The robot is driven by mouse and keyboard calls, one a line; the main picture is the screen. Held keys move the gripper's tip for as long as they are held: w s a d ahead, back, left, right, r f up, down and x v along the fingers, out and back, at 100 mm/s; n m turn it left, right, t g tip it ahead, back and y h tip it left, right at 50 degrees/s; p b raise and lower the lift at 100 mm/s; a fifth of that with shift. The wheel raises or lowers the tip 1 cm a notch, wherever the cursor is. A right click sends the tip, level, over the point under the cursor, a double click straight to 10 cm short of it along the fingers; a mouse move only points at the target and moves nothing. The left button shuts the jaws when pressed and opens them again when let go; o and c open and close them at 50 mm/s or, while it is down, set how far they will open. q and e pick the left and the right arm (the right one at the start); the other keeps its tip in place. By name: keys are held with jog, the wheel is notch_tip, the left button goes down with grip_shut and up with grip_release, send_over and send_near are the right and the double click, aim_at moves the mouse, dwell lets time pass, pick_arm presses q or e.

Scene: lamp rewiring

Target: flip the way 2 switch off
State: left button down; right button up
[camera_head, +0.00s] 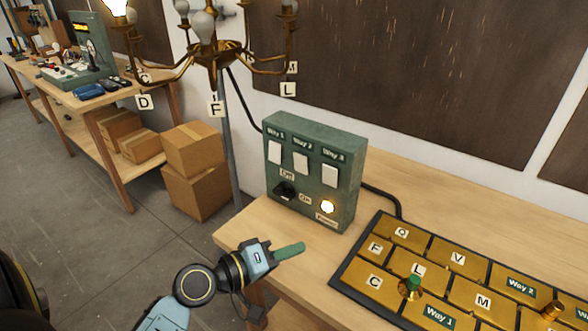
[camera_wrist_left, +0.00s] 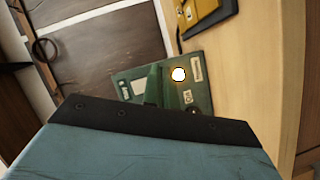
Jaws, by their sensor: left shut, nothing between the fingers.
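The green switch box (camera_head: 316,198) stands on the wooden bench below the chandelier. It has three white rockers; the middle one is the way 2 switch (camera_head: 301,163), between the way 1 (camera_head: 274,152) and way 3 (camera_head: 329,176) switches. I cannot tell which way the rockers are tilted. A black knob (camera_head: 285,190) and a lit power lamp (camera_head: 328,207) sit lower on its face. My left gripper (camera_head: 297,248) is shut and empty, in front of and below the box, apart from it. The box (camera_wrist_left: 137,72) also shows in the left wrist view, partly hidden by the gripper.
A brass chandelier (camera_head: 217,50) hangs above, with one bulb (camera_head: 117,10) lit at the left. A board of brass lettered plates (camera_head: 455,258) lies on the bench at right. Cardboard boxes (camera_head: 195,150) stand on the floor behind.

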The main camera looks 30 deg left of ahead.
pick_arm(q)
jog(key=w+a+r+n+t+y, duration=0.1)
jog(key=a+r+n+t+y, duration=0.1)
jog(key=a+n+y, duration=0.1)
jog(key=w+a+r+n+t+y, duration=0.2)
jog(key=a+n, duration=0.4)
jog(key=a, duration=0.2)
jog(key=shift+w+a+n+t+y, duration=0.2)
jog(key=shift+n+t+y, duration=0.1)
jog(key=shift+t+y, duration=0.1)
jog(key=shift+w, duration=0.1)
jog(key=p, duration=0.4)
send_near(302, 160)
jog(key=w, duration=0.5)
jog(key=shift+w+d+r, duration=0.1)
jog(key=shift+w+r, duration=0.15)
jog(key=shift+r, duration=0.15)
jog(key=shift+w, duration=0.65)
